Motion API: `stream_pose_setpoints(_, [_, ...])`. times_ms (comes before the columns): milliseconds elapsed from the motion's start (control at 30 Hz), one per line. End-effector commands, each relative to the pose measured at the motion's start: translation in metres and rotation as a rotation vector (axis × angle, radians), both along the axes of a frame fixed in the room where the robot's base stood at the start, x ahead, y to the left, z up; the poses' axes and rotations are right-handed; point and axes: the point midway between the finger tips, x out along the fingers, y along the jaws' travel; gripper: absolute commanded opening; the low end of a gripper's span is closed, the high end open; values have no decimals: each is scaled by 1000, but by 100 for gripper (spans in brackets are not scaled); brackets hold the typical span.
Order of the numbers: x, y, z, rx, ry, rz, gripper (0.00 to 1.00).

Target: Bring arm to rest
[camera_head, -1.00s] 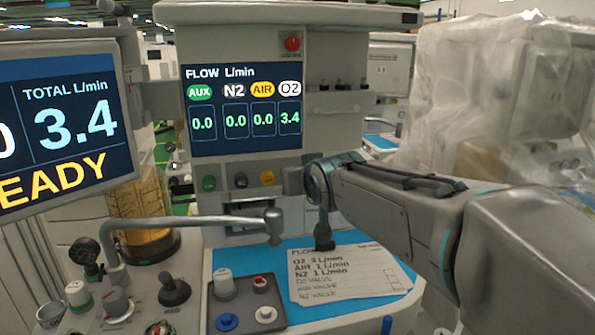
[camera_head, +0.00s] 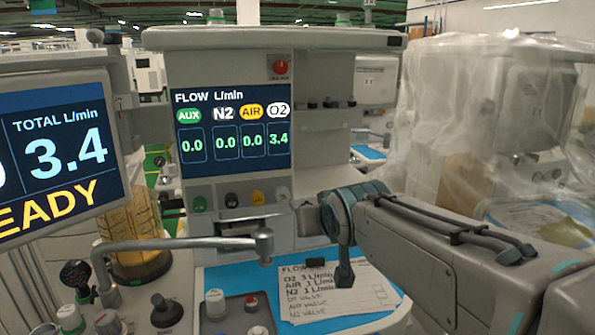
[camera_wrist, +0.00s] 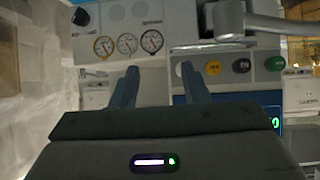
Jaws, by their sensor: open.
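My gripper (camera_head: 338,235) is in front of the anaesthesia cart in the head view, with my arm coming in from the right. In the wrist view its two fingers (camera_wrist: 159,72) stand apart with nothing between them. The flow screen (camera_head: 233,124) stands behind and left of it, showing O2 at 3.4 and the other flows at 0.0. A paper flow card (camera_head: 325,300) lies on the blue worktop (camera_head: 225,277), below my gripper. Part of the card is hidden by my gripper.
A grey jointed tube (camera_head: 180,244) crosses the cart left of my gripper. A monitor (camera_head: 55,150) stands far left. Plastic-wrapped equipment (camera_head: 470,130) stands behind my arm at right. Gauges (camera_wrist: 127,43) and coloured knobs (camera_wrist: 213,67) show beyond the fingers in the wrist view.

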Motion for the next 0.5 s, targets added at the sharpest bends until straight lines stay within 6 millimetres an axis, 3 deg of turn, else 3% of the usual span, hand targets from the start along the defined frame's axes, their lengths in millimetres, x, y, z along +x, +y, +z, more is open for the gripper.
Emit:
stream_pose_setpoints(33, [-15,-17,8,-16,69,-32,41])
stream_pose_setpoints(200, [-79,-67,-17,-56,339,-124,41])
stream_pose_setpoints(400, [-153,-99,-36,-64,602,-193,41])
stream_pose_setpoints(500, [-178,-105,-42,-61,683,-209,41])
